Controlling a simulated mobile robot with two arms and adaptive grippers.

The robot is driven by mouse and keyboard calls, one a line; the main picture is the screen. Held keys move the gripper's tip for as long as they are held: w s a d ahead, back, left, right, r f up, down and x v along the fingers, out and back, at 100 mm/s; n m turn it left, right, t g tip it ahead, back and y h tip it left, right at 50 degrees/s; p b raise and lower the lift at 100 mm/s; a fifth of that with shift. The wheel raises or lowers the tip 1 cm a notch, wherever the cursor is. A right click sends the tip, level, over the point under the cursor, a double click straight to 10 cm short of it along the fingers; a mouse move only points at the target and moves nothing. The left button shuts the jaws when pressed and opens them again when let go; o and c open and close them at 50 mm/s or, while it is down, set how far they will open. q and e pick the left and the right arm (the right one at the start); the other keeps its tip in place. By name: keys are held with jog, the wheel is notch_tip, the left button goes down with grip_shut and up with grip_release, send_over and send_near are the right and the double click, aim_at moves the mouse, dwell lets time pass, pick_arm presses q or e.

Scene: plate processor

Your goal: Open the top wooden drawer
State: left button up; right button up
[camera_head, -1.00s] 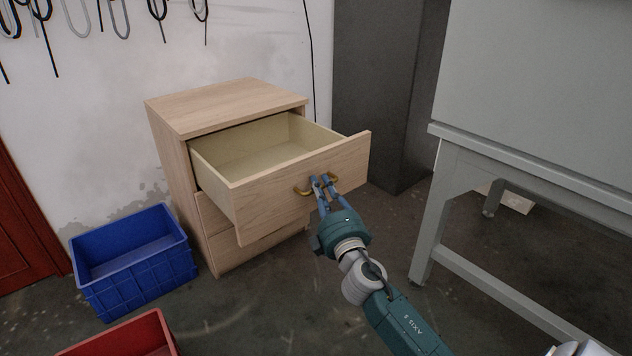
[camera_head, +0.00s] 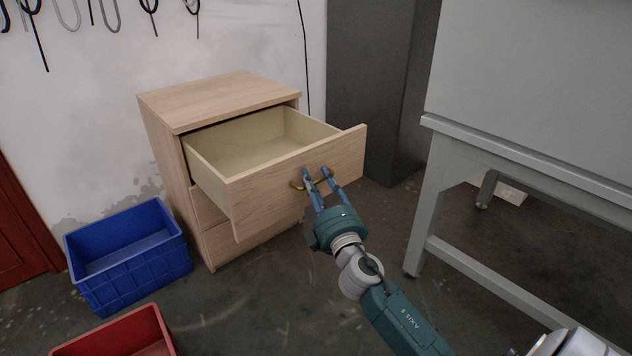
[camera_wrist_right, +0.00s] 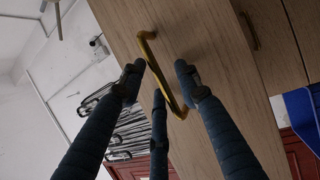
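The top wooden drawer (camera_head: 245,198) of the light wooden cabinet (camera_head: 215,98) is pulled well out, and the visible part of its inside is empty. Its brass handle (camera_head: 297,186) is on the front panel and also shows in the right wrist view (camera_wrist_right: 161,72). My right gripper (camera_head: 316,172) is open at the handle. In the right wrist view its blue fingers (camera_wrist_right: 158,78) are spread, with the handle between them; whether any finger touches it I cannot tell. My left gripper is not in view.
A blue crate (camera_head: 125,278) stands on the floor left of the cabinet, with a red crate (camera_head: 112,334) in front of it. A grey bench frame (camera_head: 440,190) stands at the right. A dark grey cabinet (camera_head: 375,80) is behind. The floor before the drawers is clear.

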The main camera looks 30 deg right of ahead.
jog(key=v, duration=1.2)
jog(key=shift+w, duration=0.1)
